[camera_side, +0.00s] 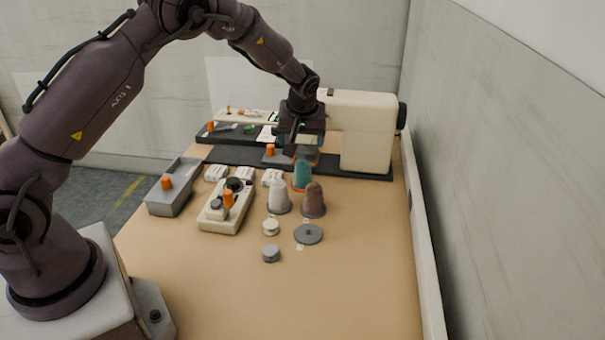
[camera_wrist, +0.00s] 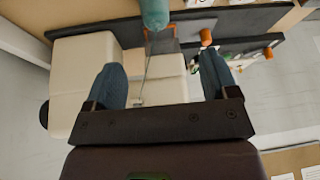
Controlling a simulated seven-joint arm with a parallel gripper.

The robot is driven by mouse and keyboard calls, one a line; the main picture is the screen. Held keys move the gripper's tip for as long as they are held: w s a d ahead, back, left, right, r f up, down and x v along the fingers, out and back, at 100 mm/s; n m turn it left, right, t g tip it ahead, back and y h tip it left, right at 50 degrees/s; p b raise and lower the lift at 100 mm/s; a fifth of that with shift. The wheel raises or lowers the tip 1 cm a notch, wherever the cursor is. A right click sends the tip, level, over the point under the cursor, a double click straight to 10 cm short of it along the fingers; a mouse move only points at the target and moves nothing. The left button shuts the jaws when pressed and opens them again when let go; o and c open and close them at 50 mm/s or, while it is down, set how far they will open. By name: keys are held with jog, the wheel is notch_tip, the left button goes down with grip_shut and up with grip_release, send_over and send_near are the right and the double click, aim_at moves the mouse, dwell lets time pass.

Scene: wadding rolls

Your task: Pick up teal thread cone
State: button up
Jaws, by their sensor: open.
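The teal thread cone (camera_side: 302,174) stands upright on the table in the side view, behind the brown cone (camera_side: 313,200) and the white cone (camera_side: 279,197). In the wrist view, part of the teal cone (camera_wrist: 155,13) shows at the top edge, cut off by the frame. My gripper (camera_side: 290,150) hangs above and slightly left of the teal cone in the side view. In the wrist view, my gripper (camera_wrist: 163,75) has its two blue-grey fingers wide apart, with nothing held between them. The exact gap between the fingertips and the cone cannot be told.
A cream sewing machine (camera_side: 368,130) stands close behind, on a dark base. A grey bin (camera_side: 172,188) and a cream box with dark knobs (camera_side: 226,207) are at left. A grey disc (camera_side: 308,234) and small pucks lie in front. The near table is clear.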

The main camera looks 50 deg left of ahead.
aim_at(302, 160)
jog(key=shift+n, duration=0.4)
jog(key=x, duration=0.7)
jog(key=shift+w+f, duration=0.15)
jog(key=shift+w, duration=0.05)
jog(key=shift+x, duration=2.8)
jog(key=shift+w, duration=0.15)
jog(key=c, duration=1.1)
jog(key=shift+o, duration=0.2)
jog(key=shift+r, duration=0.2)
